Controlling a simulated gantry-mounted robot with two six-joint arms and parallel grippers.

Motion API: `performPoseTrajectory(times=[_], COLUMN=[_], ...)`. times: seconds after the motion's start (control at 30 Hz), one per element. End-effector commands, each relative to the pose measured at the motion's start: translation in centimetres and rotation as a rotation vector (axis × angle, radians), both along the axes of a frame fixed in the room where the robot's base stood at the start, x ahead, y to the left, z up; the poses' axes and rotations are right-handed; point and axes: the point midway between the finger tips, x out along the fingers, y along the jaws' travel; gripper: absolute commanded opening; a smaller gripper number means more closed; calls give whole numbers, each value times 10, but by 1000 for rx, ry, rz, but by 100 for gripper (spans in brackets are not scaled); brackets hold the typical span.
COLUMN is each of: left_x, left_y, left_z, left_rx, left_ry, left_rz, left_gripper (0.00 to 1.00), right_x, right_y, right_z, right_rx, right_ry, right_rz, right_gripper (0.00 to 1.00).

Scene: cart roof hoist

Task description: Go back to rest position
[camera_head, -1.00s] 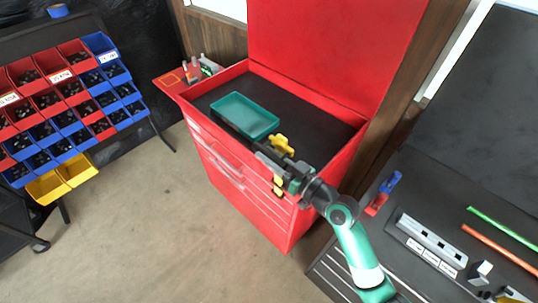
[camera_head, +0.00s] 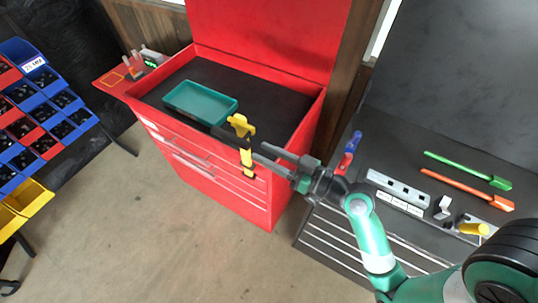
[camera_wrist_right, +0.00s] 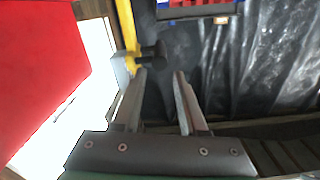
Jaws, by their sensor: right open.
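My right gripper (camera_head: 259,151) is open, and its fingers point left beside the front right edge of the red cart (camera_head: 255,195). A yellow and black clamp-like tool (camera_head: 240,125) is upright at that edge, just left of the fingertips. Its yellow bar (camera_wrist_right: 127,25) and black knob show ahead of the right gripper (camera_wrist_right: 161,73) in the right wrist view. My left gripper is not in view.
The cart's red lid stands raised, and a teal tray (camera_head: 200,102) lies on its black top. A dark workbench (camera_head: 410,155) at right holds a blue-and-red tool (camera_head: 349,150), a green tool (camera_head: 465,169) and an orange tool (camera_head: 465,189). Bins (camera_head: 40,115) stand at left. Floor between is clear.

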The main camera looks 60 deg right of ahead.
Motion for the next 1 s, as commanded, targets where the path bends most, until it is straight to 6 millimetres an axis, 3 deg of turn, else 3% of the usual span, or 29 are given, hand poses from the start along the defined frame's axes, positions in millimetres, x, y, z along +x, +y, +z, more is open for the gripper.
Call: performPoseTrajectory(times=[0.17, 0.73, 0.87, 0.97, 1.0], left_x=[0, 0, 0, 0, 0], left_y=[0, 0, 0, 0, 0], left_z=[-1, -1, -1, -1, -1], left_rx=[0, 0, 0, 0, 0], left_ry=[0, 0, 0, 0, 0], left_rz=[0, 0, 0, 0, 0], left_gripper=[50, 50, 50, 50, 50], right_x=[-9, -3, 24, 54, 63], right_y=[0, 2, 10, 29, 40], right_z=[0, 8, 52, 123, 156], right_rx=[-1, -17, -100, -190, -218], right_ry=[0, -13, -87, -211, -270], right_rz=[1, 7, 28, 41, 42], right_gripper=[42, 42, 42, 42, 42])
